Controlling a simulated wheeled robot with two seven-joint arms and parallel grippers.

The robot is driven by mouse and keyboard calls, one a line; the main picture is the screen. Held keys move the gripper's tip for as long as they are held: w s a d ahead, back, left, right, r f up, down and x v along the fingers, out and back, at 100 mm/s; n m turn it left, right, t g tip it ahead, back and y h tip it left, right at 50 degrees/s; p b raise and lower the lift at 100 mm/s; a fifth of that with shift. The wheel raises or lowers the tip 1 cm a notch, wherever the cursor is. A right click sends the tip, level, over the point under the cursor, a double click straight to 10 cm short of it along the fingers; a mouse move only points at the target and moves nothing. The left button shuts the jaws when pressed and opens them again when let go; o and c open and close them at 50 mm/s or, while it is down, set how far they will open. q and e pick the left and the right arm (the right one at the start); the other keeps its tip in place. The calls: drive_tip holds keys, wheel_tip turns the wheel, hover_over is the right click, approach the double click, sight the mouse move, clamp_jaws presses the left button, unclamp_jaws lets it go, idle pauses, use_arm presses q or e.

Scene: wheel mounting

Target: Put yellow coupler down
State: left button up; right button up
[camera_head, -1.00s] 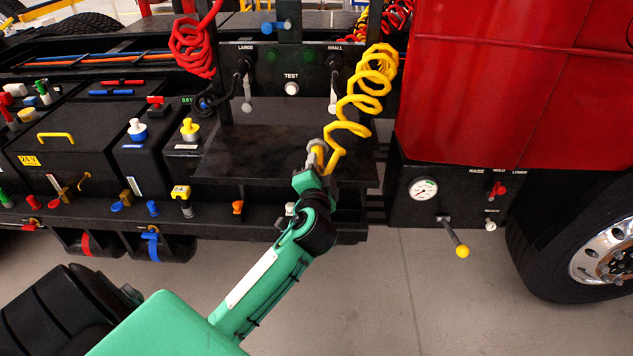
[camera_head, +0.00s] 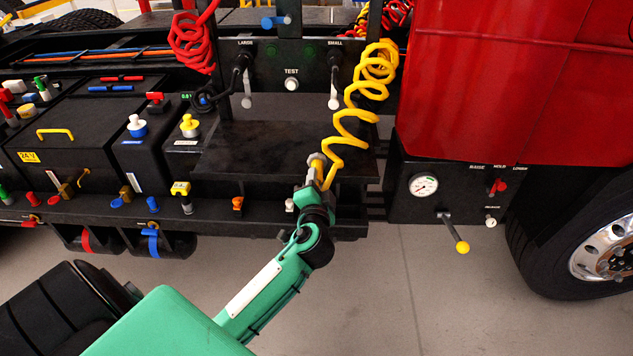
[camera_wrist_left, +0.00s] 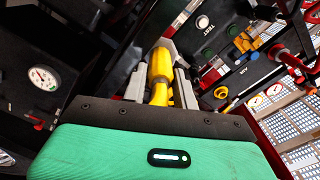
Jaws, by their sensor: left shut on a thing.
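The yellow coupler (camera_head: 317,170) is at the lower end of the coiled yellow hose (camera_head: 352,120), which hangs from the upper rack. My left gripper (camera_head: 315,180) is shut on the coupler, at the front edge of the black shelf (camera_head: 270,150). The left wrist view shows the yellow coupler (camera_wrist_left: 160,66) between the two grey fingers (camera_wrist_left: 160,85). Whether the coupler touches the shelf cannot be told. My right gripper is not in view.
Behind the shelf stands a panel with a TEST button (camera_head: 291,85) and two levers. A red coiled hose (camera_head: 193,42) hangs at left. A gauge panel (camera_head: 440,195) with a yellow-knobbed lever (camera_head: 461,246) and a wheel (camera_head: 605,250) are at right. The shelf's middle is clear.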

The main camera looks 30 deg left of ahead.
use_arm(q)
drive_tip(key=shift+f, duration=0.2)
drive_tip(key=o, duration=1.1)
drive_tip(key=b+v, duration=0.1)
drive_tip(key=v, duration=0.3)
drive_tip(key=b+v, duration=0.1)
drive_tip(key=v, duration=0.3)
drive_tip(key=r+b+v, duration=0.1)
drive_tip(key=v, duration=0.3)
drive_tip(key=shift+r, duration=0.1)
